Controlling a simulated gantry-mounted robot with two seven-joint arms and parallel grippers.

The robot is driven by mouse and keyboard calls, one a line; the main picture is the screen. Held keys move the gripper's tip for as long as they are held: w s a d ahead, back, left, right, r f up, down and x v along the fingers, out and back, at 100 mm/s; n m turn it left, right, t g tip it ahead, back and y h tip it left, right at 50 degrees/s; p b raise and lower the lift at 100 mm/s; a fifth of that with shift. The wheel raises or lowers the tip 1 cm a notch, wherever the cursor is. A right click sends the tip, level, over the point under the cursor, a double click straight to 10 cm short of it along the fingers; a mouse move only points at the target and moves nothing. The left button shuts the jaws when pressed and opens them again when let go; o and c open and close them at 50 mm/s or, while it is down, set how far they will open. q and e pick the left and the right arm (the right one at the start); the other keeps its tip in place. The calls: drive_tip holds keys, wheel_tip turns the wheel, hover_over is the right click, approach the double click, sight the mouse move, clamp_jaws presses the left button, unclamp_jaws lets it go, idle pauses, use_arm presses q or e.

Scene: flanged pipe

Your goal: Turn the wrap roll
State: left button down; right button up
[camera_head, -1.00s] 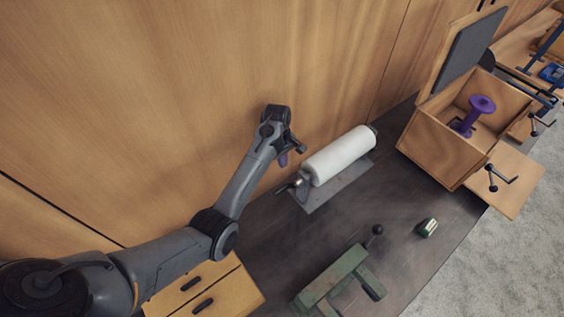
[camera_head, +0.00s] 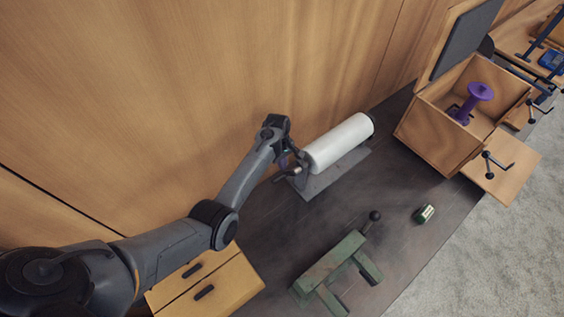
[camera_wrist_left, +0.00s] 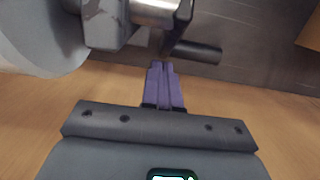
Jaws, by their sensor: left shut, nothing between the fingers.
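The white wrap roll (camera_head: 340,141) lies on its grey holder plate (camera_head: 335,174) against the wooden wall. The near end of the roll also shows at the upper left of the left wrist view (camera_wrist_left: 35,35). A dark crank handle (camera_wrist_left: 193,51) and a metal shaft (camera_wrist_left: 155,10) show at the roll's end. My left gripper (camera_head: 286,161) is beside that end, close to the crank. Its purple fingers (camera_wrist_left: 163,68) are shut with nothing between them, their tips just by the handle. I cannot tell whether they touch it. My right gripper is not in view.
A green clamp-like tool (camera_head: 333,269) and a small green-white item (camera_head: 425,215) lie on the dark bench. An open wooden box (camera_head: 435,138) with a purple spool (camera_head: 472,100) stands at the right. A wooden drawer unit (camera_head: 205,286) is at the front left.

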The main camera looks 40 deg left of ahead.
sight(286, 171)
use_arm(q)
drive_tip(key=shift+s+d+f+g+h+b, duration=0.15)
drive_tip(key=shift+d+f+h, duration=0.3)
drive_tip(key=shift+f+h, duration=0.3)
drive_tip(key=shift+s+d+f+g+h+b, duration=0.15)
drive_tip(key=shift+d+f+h, duration=0.25)
drive_tip(key=shift+f+h, duration=0.35)
drive_tip(key=shift+d+f, duration=0.15)
drive_tip(key=shift+f, duration=0.1)
drive_tip(key=shift+w+r, duration=0.1)
drive_tip(key=shift+r, duration=0.05)
